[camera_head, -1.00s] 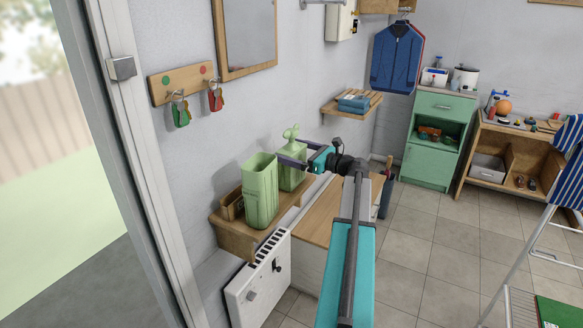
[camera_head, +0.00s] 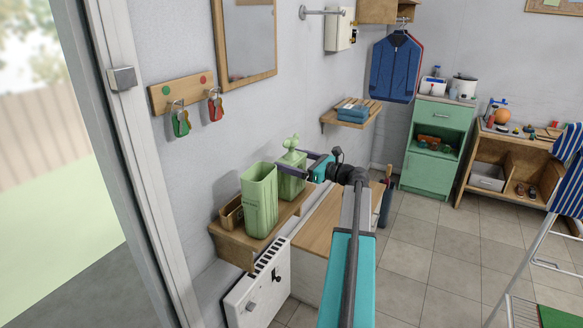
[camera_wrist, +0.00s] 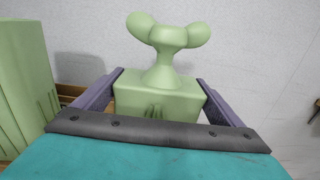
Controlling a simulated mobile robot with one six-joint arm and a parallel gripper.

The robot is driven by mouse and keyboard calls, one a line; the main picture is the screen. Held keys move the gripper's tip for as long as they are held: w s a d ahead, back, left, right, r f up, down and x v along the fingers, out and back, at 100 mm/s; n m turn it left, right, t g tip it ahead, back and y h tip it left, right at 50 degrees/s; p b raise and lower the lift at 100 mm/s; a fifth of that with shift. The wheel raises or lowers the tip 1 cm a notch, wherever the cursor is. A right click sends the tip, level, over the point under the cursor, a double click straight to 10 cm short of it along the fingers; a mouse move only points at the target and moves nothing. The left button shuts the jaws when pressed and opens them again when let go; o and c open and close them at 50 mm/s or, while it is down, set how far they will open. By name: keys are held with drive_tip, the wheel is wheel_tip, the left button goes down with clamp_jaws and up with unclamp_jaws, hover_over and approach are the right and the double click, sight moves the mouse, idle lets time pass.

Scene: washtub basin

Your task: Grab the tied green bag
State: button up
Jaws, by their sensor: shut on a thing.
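The tied green bag (camera_head: 291,178) is a boxy pale green bag with a knotted top with two rounded lobes. It is upright at the right end of the wooden wall shelf (camera_head: 243,238), beside the open green bag (camera_head: 259,200). My gripper (camera_head: 287,166) is shut on the tied bag, one finger on each side. In the wrist view the tied bag (camera_wrist: 158,95) fills the space between the purple fingers and its knot rises above them. The bag's lower part is hidden there. I cannot tell whether its bottom touches the shelf.
A small wooden box (camera_head: 231,213) sits on the shelf left of the open bag. A white radiator (camera_head: 257,285) hangs below. A wooden bench top (camera_head: 325,228) is to the right.

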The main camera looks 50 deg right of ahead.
sight(291, 157)
drive_tip(key=shift+r, duration=0.15)
drive_tip(key=shift+r+b, duration=0.35)
drive_tip(key=shift+r, duration=1.15)
drive_tip(key=s+a+r+b, duration=0.1)
drive_tip(key=s+a, duration=0.2)
drive_tip(key=s, duration=0.4)
drive_tip(key=s+a, duration=0.3)
drive_tip(key=s, duration=0.4)
drive_tip(key=shift+s+a+r+b, duration=0.3)
drive_tip(key=shift+s+r+b, duration=0.05)
drive_tip(key=shift+r+b, duration=0.05)
